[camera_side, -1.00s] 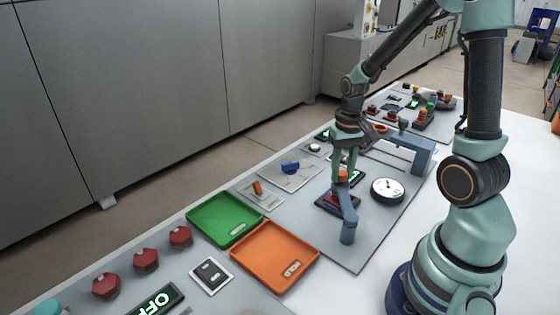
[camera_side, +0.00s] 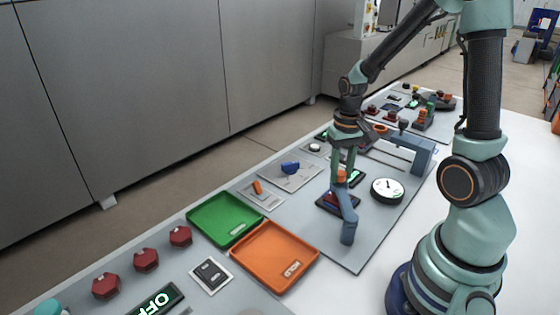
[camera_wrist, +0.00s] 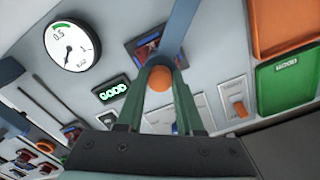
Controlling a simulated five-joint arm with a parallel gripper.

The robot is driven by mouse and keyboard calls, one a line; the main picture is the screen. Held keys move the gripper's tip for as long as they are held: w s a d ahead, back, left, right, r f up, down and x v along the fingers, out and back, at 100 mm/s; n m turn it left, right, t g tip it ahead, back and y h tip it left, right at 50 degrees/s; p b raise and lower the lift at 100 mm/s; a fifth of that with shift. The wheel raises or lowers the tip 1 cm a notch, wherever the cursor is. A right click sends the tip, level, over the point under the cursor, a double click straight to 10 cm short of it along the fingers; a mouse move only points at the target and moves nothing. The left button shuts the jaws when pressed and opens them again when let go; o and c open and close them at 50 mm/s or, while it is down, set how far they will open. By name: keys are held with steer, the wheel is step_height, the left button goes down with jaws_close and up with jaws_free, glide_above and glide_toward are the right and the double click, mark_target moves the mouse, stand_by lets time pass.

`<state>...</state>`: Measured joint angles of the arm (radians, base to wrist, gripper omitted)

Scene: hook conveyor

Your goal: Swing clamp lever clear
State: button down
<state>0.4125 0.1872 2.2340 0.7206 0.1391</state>
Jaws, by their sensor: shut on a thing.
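The clamp lever is a blue bar (camera_side: 347,205) on a short upright post, with an orange knob (camera_side: 342,176) at its free end. The bar also shows in the wrist view (camera_wrist: 181,30), running up from my fingers. My gripper (camera_side: 342,170) is shut on the knob end of the lever. In the wrist view my green fingers (camera_wrist: 160,76) sit on either side of the orange knob (camera_wrist: 160,84). The lever lies across a dark plate (camera_wrist: 142,48) with a reddish part on it, which it partly hides.
A round dial (camera_side: 387,190) and a blue raised frame (camera_side: 410,150) stand to the right. A lit green GOOD display (camera_wrist: 112,88) is close by. A green tray (camera_side: 208,232) and an orange tray (camera_side: 262,270) are to the left.

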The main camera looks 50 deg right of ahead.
steer(key=shift+w+a+n, duration=0.4)
steer(key=shift+n, duration=0.1)
steer(key=w+a+n, duration=0.3)
steer(key=a+n, duration=0.7)
steer(key=shift+a+n, duration=0.3)
steer(key=shift+a, duration=0.15)
steer(key=c, duration=0.5)
jaws_free()
steer(key=shift+c, duration=0.2)
steer(key=shift+r, duration=0.15)
step_height(320, 180, up, 12)
